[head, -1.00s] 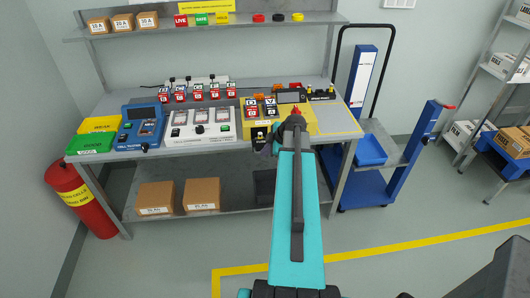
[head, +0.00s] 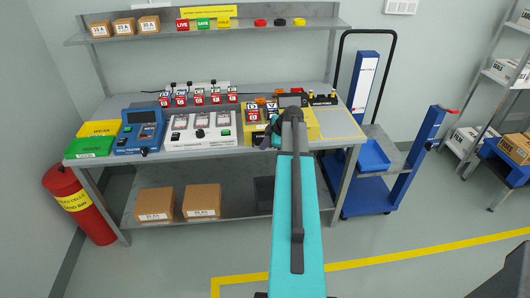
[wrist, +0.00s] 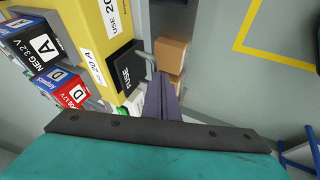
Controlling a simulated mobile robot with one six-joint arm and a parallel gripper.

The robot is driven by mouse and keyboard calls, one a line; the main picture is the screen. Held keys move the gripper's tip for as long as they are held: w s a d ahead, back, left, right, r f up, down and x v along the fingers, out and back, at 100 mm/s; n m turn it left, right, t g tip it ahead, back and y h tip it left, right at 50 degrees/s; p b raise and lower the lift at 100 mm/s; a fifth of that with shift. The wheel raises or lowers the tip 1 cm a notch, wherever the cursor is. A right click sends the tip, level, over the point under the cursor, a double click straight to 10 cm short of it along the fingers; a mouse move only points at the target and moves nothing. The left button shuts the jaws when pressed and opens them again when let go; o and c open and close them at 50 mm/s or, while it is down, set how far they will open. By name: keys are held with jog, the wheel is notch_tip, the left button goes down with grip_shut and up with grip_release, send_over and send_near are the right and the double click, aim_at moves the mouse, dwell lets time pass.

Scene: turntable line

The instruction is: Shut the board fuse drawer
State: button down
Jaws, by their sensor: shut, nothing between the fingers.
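The yellow board (head: 306,125) stands at the right of the bench top, and its side also shows in the wrist view (wrist: 88,25). The black fuse drawer (wrist: 124,70), marked FUSE, is on the board's front face and has a grey bar handle (wrist: 150,66). In the head view my arm hides most of the gripper and part of the drawer area.
Battery cells (wrist: 62,87) stand on the board near the drawer. Cardboard boxes (head: 203,201) sit on the lower shelf. Floor in front of the bench is clear.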

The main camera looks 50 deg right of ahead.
jog(key=shift+w+d+r+b, duration=0.1)
jog(key=shift+w+d+b, duration=0.2)
jog(key=shift+w+d, duration=0.45)
jog(key=shift+a, duration=0.15)
jog(key=s+a+r+b, duration=0.2)
jog(key=s+r+b, duration=0.1)
jog(key=s+r, duration=0.5)
jog(key=shift+s+a+r, duration=0.15)
jog(key=shift+s+r, duration=0.15)
jog(key=shift+r, duration=0.3)
